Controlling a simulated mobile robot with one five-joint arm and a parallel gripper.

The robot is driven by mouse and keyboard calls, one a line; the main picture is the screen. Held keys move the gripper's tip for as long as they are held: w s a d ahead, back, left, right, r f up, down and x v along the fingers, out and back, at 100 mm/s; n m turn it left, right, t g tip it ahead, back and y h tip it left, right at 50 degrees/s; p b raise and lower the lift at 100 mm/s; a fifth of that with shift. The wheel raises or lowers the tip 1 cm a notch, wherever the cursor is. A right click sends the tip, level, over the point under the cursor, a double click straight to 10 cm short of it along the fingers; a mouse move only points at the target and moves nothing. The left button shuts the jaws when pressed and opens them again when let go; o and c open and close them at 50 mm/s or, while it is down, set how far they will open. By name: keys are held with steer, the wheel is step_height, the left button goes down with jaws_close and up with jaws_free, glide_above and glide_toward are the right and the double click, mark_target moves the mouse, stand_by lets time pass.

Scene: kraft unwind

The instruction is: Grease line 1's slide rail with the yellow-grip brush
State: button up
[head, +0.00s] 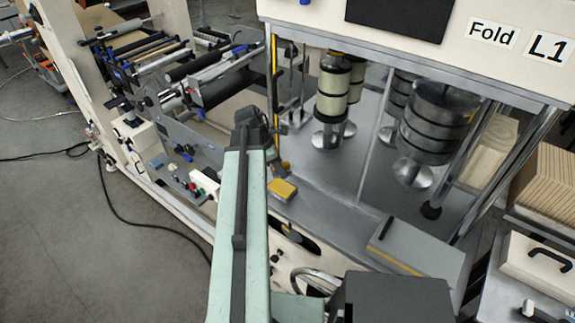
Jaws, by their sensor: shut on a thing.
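My pale green arm reaches up the middle of the head view. My gripper (274,156) is at its far end, mostly hidden by the arm and wrist, in front of the machine marked Fold L1 (400,55). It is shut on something. A small yellow bit (286,167) shows beside it and seems to be the grip of the brush; the bristles cannot be made out. An upright black and yellow strip (274,65) stands on the machine just beyond the gripper. I cannot tell which part is the slide rail.
A yellow block (282,189) lies on the machine's ledge below the gripper. A control panel with buttons (190,178) and rollers (205,75) are to the left. A grey box (415,250) and stacked cardboard (545,185) are to the right. Black cable crosses the open floor (75,235) at left.

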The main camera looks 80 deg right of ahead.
mark_target(286, 187)
steer(key=shift+s+f+b, duration=0.2)
steer(key=shift+f+b, duration=2.85)
steer(key=shift+a+f+b, duration=0.1)
steer(key=shift+f+b, duration=0.4)
step_height(286, 187, up, 7)
steer(key=p, duration=0.7)
steer(key=shift+r, duration=0.1)
steer(key=shift+f, duration=0.2)
